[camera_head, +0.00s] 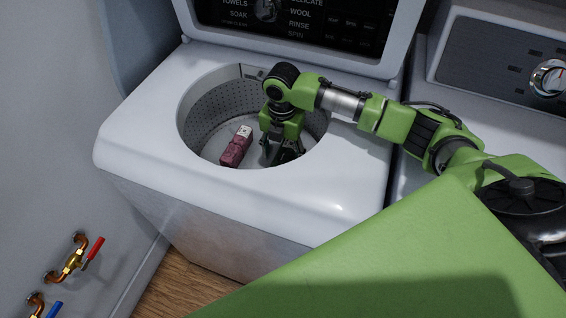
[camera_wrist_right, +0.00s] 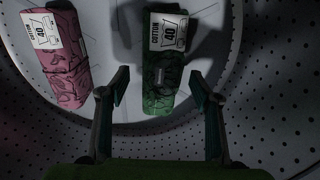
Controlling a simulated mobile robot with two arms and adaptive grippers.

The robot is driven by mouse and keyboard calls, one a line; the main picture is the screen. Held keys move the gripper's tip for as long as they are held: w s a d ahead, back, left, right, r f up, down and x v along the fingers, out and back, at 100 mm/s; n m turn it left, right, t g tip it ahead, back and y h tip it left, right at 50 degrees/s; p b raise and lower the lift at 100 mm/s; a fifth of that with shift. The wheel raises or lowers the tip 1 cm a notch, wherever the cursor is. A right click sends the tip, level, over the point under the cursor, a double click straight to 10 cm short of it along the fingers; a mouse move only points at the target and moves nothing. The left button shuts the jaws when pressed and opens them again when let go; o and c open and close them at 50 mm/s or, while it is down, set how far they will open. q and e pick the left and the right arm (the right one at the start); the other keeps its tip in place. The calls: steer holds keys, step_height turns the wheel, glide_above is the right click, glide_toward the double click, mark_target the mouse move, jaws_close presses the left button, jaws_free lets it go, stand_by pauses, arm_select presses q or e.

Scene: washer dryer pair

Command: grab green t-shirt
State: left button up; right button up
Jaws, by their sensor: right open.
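The green t-shirt (camera_wrist_right: 164,88) is a rolled bundle with a white "COTTON 40" label, lying on the washer drum floor in the right wrist view. In the head view I cannot make it out behind my right gripper (camera_head: 282,150), which reaches down into the drum. In the wrist view my right gripper (camera_wrist_right: 160,92) is open, its two fingers on either side of the green roll's lower end and apart from it. A pink rolled t-shirt (camera_head: 236,148) with a similar label lies to the left; it also shows in the wrist view (camera_wrist_right: 62,62). My left gripper is not in view.
The top-loading washer (camera_head: 140,128) has its lid (camera_head: 398,42) raised behind the opening. The perforated drum wall (camera_head: 203,108) surrounds my gripper closely. A second machine (camera_head: 500,62) with a knob stands at right. Pipe valves (camera_head: 76,258) stick out at lower left.

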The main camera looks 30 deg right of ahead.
mark_target(283, 157)
step_height(283, 157, down, 4)
steer(key=shift+d+f, duration=0.15)
steer(key=c, duration=1.3)
